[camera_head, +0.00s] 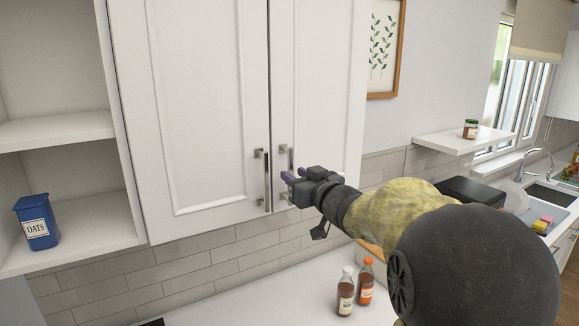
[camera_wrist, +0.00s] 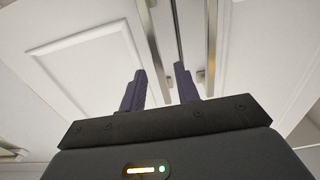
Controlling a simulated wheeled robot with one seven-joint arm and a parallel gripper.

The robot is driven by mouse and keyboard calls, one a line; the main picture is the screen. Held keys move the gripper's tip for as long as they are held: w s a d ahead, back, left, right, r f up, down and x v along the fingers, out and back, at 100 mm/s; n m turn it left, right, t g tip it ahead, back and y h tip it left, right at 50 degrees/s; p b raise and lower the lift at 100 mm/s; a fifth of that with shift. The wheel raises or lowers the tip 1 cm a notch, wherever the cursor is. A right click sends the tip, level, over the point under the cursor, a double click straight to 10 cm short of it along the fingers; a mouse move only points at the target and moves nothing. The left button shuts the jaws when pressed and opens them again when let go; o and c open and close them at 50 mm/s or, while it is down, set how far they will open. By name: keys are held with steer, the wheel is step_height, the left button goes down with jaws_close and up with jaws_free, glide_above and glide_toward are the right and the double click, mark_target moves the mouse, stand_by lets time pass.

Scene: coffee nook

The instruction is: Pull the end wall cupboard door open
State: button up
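The white wall cupboard has two shut doors, a left door (camera_head: 205,90) and a right end door (camera_head: 318,80). Each has an upright metal bar handle at its lower inner edge: the left handle (camera_head: 266,180) and the right handle (camera_head: 290,158). My gripper (camera_head: 287,187) is in front of the right handle's lower part and partly hides it. In the wrist view my gripper (camera_wrist: 160,88) is open, with dark fingers apart. I cannot tell contact.
Open shelves left of the cupboard hold a blue oats tin (camera_head: 37,222). Two bottles, one with a white cap (camera_head: 346,291) and one orange-capped (camera_head: 366,281), stand on the counter (camera_head: 245,305) below. A framed print (camera_head: 384,45) and a small shelf (camera_head: 462,140) are at right.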

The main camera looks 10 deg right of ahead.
mark_target(292, 172)
steer(key=p+x, duration=0.1)
steer(key=x, duration=0.2)
steer(key=shift+w+a, duration=0.1)
steer(key=shift+w, duration=0.05)
steer(key=shift+c, duration=0.2)
jaws_close()
steer(key=shift+f, duration=0.1)
